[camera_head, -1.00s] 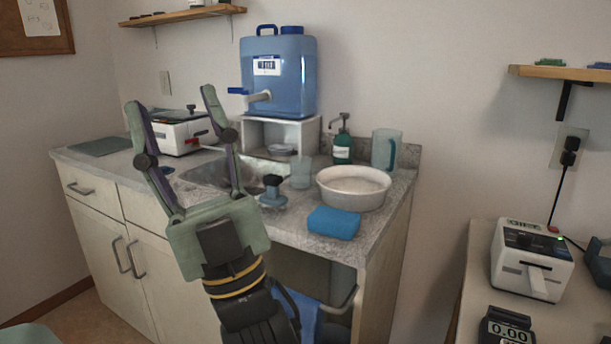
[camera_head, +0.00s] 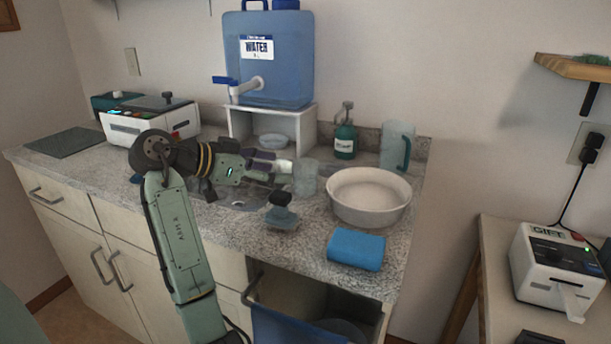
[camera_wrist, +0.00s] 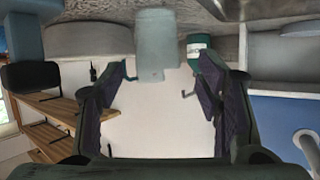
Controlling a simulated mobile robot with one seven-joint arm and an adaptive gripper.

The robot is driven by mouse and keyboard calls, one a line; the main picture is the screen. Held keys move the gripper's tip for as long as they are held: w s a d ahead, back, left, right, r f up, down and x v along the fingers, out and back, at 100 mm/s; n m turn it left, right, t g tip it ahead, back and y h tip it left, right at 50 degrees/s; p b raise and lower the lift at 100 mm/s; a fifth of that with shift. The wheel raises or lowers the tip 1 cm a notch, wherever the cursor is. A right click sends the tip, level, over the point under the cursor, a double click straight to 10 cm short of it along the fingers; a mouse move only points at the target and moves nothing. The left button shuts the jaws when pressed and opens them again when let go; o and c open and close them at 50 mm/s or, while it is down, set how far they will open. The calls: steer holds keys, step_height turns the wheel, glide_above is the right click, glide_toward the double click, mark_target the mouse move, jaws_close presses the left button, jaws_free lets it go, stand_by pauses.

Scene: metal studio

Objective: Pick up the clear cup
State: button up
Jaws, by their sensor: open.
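The clear cup (camera_head: 307,180) stands upright on the counter, between the sink and the white basin. My gripper (camera_head: 284,172) is low over the sink, pointing right, with its fingertips just left of the cup. The fingers are spread and nothing is held. Whether a finger touches the cup cannot be told.
The white basin (camera_head: 368,196) is right of the cup.

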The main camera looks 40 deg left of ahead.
mark_target(294, 172)
steer(key=x, duration=0.4)
steer(key=shift+w+d+f+p, duration=0.15)
steer(key=shift+w+p, duration=0.1)
steer(key=shift+p, duration=0.15)
steer(key=shift+f+p+x, duration=0.25)
steer(key=shift+p+x, duration=0.7)
steer(key=shift+x, duration=1.7)
steer(key=shift+s, duration=0.15)
steer(key=shift+c, duration=0.5)
steer(key=c, duration=0.9)
steer(key=shift+r, duration=0.1)
